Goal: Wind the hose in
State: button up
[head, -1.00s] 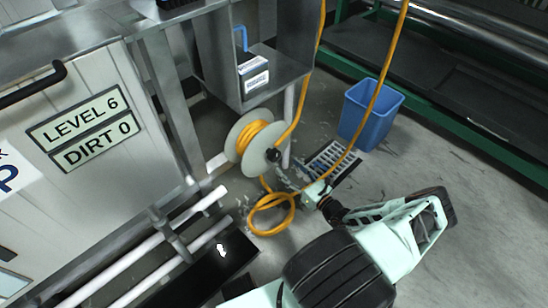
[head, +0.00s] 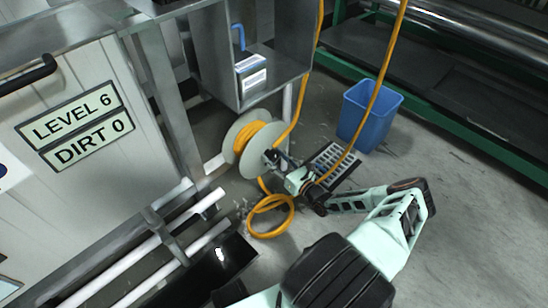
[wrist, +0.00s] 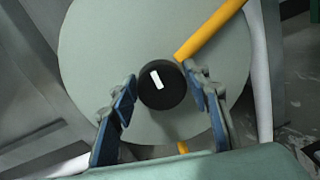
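The hose reel (head: 233,146) is a pale grey-green disc drum mounted below the metal cabinet, with orange hose wound on it. In the wrist view the reel's face (wrist: 95,50) fills much of the picture, with a round black knob (wrist: 161,88) bearing a white mark. The orange hose (head: 270,216) lies in a loose loop on the floor under the reel, and a length of it runs upward. My gripper (head: 277,159) is at the reel's face. In the wrist view my gripper (wrist: 160,98) is open, its blue-padded fingers on either side of the knob.
A blue bin (head: 369,117) stands behind to the right, next to a floor grate (head: 334,165). A metal cabinet (head: 255,60) hangs above the reel. White pipes (head: 180,246) and a dark trough (head: 225,262) lie at lower left. Open floor is at right.

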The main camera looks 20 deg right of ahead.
jog(key=c, duration=0.7)
jog(key=shift+o, duration=0.2)
jog(key=shift+m, duration=0.3)
jog(key=m+b, duration=0.1)
jog(key=m, duration=0.3)
jog(key=shift+d+f+m, duration=0.1)
jog(key=shift+m, duration=0.2)
jog(key=m+g+b, duration=0.1)
jog(key=m, duration=0.4)
jog(key=shift+d+f+b, duration=0.1)
jog(key=shift+b, duration=0.3)
jog(key=m+y+b, duration=0.1)
jog(key=m, duration=0.9)
jog(key=shift+f+g+y+b, duration=0.1)
jog(key=shift+g+y+b, duration=0.2)
jog(key=shift+y, duration=0.1)
